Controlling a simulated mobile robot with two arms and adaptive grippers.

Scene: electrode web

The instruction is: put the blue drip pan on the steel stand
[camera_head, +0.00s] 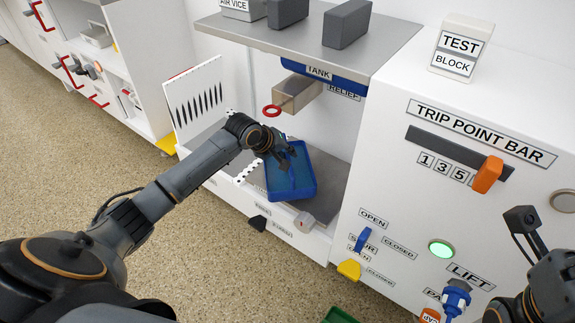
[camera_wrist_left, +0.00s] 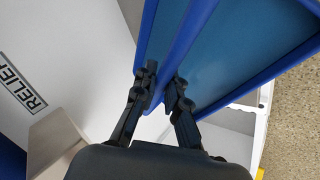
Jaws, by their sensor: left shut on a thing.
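The blue drip pan (camera_head: 303,172) is a shallow open tray in the bay below the tank. My left gripper (camera_head: 285,160) is shut on its rim, at the pan's upper left side. In the left wrist view the two fingers (camera_wrist_left: 163,86) pinch a blue wall of the pan (camera_wrist_left: 235,55). A grey metal surface (camera_head: 333,178) lies under and beside the pan; I take it for the steel stand. I cannot tell whether the pan touches it. My right arm (camera_head: 550,285) enters at the lower right; its fingertips do not show.
A white slotted panel (camera_head: 197,103) stands left of the bay. A white control cabinet (camera_head: 400,185) with knobs bounds the right side. The speckled floor (camera_head: 80,150) is clear at left.

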